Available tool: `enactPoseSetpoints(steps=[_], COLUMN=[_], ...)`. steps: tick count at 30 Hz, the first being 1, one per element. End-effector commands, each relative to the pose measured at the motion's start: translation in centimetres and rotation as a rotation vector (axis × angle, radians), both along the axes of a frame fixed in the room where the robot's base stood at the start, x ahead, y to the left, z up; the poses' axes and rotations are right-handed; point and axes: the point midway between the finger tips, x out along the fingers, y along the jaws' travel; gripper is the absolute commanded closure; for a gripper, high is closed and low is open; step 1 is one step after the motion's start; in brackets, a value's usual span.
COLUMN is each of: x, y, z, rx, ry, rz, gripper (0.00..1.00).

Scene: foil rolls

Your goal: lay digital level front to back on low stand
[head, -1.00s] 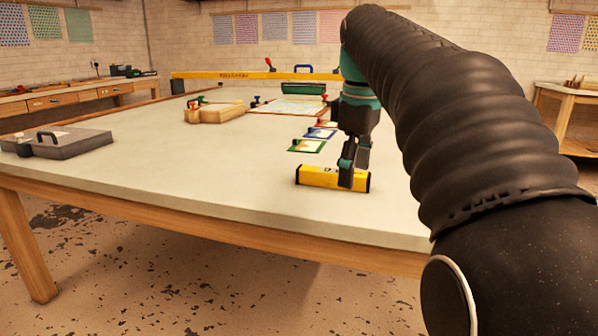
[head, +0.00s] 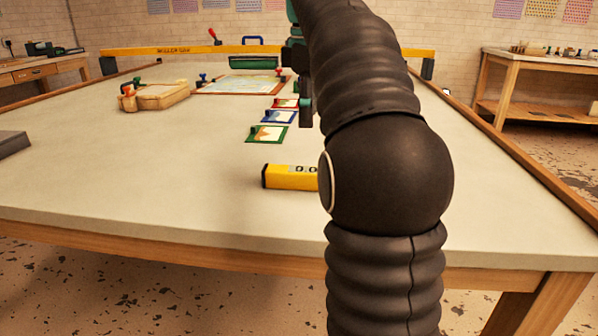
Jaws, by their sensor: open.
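The yellow digital level (head: 288,177) lies on the table near its front edge, its long side running left to right. Its left end has a dark cap, part of its display shows, and its right part is hidden behind my arm. My gripper (head: 306,112) is only partly in view beside my arm, open, above and apart from the level. I cannot tell for sure which thing is the low stand. A low pale wooden piece with knobs (head: 160,97) stands at the back left, and a grey slab (head: 12,143) is cut off by the left edge.
Small framed cards, among them a green one (head: 267,133) and a blue one (head: 279,116), lie beyond the level. A larger framed sheet (head: 240,85) and a long yellow beam (head: 190,50) are farther back. The table's front left is clear.

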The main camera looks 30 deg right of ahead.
Motion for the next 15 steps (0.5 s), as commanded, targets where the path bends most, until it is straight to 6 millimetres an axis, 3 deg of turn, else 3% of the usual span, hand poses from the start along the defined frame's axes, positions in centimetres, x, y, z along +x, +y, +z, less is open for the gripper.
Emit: enactPoseSetpoints(steps=[15], x=[-0.1], y=[-0.3], z=[-7.5], rx=[0.0], ry=[0.0], rz=[-0.007], gripper=[0.29])
